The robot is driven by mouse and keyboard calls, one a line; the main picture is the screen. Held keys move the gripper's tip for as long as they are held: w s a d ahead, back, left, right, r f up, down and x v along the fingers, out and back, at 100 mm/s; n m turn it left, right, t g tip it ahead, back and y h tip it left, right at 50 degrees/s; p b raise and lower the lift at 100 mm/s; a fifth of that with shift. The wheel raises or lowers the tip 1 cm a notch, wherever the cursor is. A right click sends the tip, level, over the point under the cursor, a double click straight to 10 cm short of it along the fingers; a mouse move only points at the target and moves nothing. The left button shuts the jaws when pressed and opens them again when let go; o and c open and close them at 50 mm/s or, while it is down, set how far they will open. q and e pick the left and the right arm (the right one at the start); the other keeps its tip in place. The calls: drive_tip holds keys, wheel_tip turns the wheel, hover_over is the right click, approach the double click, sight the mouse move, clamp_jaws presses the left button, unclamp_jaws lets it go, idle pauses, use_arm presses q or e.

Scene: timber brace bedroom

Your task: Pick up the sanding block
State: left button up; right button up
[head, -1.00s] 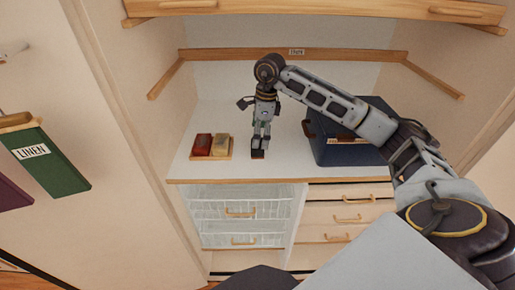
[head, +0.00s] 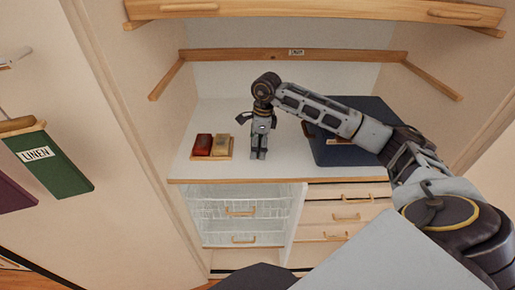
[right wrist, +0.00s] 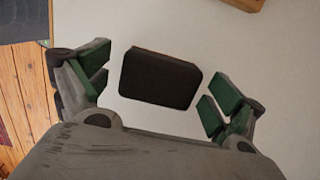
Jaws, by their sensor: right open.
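The sanding block (right wrist: 160,78) is a dark brown, rounded rectangular block lying on the white counter. In the right wrist view it lies between the spread green-padded fingers of my right gripper (right wrist: 158,88), with a gap on each side. In the head view my right gripper (head: 258,154) points down at the counter near its front edge, and its fingers largely hide the block. My right gripper is open and empty. My left gripper is not in view.
A wooden tray (head: 228,156) with a red block (head: 202,145) and a yellowish block (head: 220,146) is just left of my gripper. Wooden rails (head: 330,56) cross above the counter (head: 280,168).

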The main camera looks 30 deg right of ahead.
drive_tip(key=c, duration=1.2)
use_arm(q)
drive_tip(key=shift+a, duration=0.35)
use_arm(e)
drive_tip(key=shift+o, duration=0.2)
drive_tip(key=shift+r, duration=0.1)
drive_tip(key=shift+r, duration=0.85)
wheel_tip(320, 180, up, 6)
drive_tip(key=shift+r+b, duration=0.2)
drive_tip(key=shift+b, duration=0.3)
drive_tip(key=shift+r, duration=0.85)
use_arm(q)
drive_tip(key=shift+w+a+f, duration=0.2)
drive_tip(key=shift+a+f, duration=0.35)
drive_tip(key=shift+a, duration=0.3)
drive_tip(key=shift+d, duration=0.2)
